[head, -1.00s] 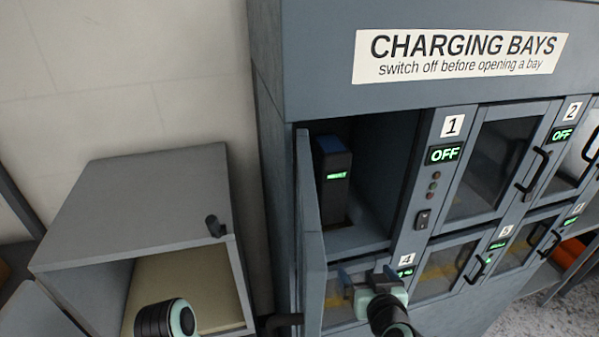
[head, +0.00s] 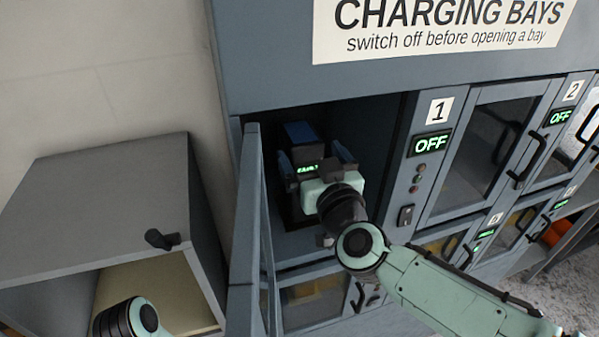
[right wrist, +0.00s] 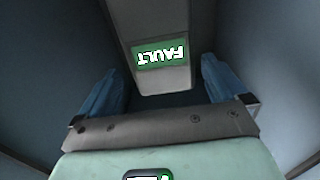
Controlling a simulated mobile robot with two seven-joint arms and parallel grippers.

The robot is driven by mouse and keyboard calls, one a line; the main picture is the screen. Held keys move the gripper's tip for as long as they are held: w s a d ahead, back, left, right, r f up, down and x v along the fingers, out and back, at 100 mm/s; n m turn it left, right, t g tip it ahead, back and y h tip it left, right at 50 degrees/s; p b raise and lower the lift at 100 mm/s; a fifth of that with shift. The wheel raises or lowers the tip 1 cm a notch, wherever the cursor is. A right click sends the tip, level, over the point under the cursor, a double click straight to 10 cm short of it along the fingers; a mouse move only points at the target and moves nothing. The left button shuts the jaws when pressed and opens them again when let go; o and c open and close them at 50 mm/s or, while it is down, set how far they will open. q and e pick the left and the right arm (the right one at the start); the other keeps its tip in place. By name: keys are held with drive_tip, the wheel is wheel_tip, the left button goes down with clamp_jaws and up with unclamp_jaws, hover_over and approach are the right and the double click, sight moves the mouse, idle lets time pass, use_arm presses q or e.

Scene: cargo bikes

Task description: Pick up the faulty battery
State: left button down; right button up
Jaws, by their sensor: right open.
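The faulty battery (head: 299,134) stands upright in the open bay 1, a dark block with a blue top and a lit green display. In the right wrist view the display on the battery (right wrist: 160,80) reads FAULT, upside down. My right gripper (head: 315,160) is inside the bay in front of the battery, covering its lower part in the head view. Its blue fingers are open, one to each side of the battery, with a gap on both sides in the right wrist view. My left gripper is out of view; only part of that arm shows at lower left.
The bay door (head: 247,220) stands open left of my right arm. The bay 1 sign (head: 431,144) reads OFF, above small lights and a switch (head: 405,215). Other closed bays lie to the right. A grey open-fronted box (head: 100,200) stands at left.

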sight(301, 140)
drive_tip(key=x, duration=0.5)
drive_tip(key=shift+w+a, duration=0.25)
drive_tip(key=shift+a, duration=0.05)
clamp_jaws()
drive_tip(key=shift+r, duration=0.2)
